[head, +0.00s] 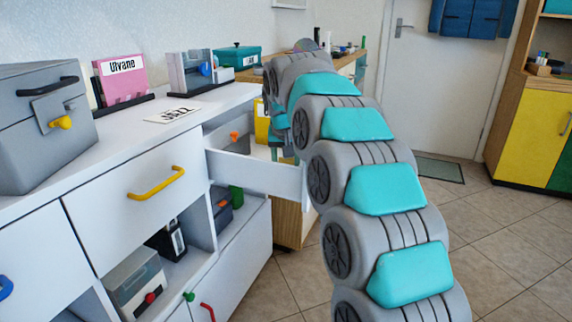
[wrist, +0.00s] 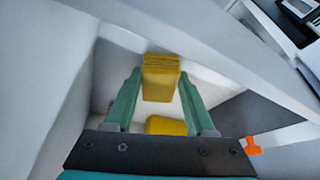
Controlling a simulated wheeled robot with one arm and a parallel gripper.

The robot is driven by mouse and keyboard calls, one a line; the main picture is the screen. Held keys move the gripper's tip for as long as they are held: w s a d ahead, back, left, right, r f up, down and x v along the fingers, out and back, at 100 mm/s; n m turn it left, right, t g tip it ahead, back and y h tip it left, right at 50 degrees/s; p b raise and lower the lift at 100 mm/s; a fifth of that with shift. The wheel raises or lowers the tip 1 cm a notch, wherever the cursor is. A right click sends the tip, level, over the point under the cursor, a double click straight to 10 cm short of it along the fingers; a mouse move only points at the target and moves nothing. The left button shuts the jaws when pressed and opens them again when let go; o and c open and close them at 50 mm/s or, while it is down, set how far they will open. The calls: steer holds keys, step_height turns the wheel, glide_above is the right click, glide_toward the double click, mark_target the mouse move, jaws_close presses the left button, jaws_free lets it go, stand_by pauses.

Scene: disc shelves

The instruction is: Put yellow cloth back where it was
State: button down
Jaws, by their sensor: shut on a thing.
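The yellow cloth (wrist: 161,78), a folded stack, sits between the tips of the two green fingers of my gripper (wrist: 160,85) in the wrist view. My gripper is shut on it. A second yellow patch (wrist: 166,125) shows lower down between the fingers; I cannot tell whether it is part of the same cloth. The pale walls of a drawer or compartment surround the fingers. In the head view, a white drawer (head: 255,172) is pulled out, and my arm reaches over beside it. A yellow thing (head: 262,122) shows there, partly hidden by my arm.
An orange knob (wrist: 252,146) shows at the right in the wrist view. Tiled floor (head: 510,240) is clear at the right.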

steer(key=shift+c, duration=1.2)
jaws_free()
steer(key=shift+f, duration=0.1)
steer(key=shift+r, duration=0.3)
steer(key=v, duration=1.1)
steer(key=shift+r, duration=0.35)
steer(key=shift+s, duration=0.15)
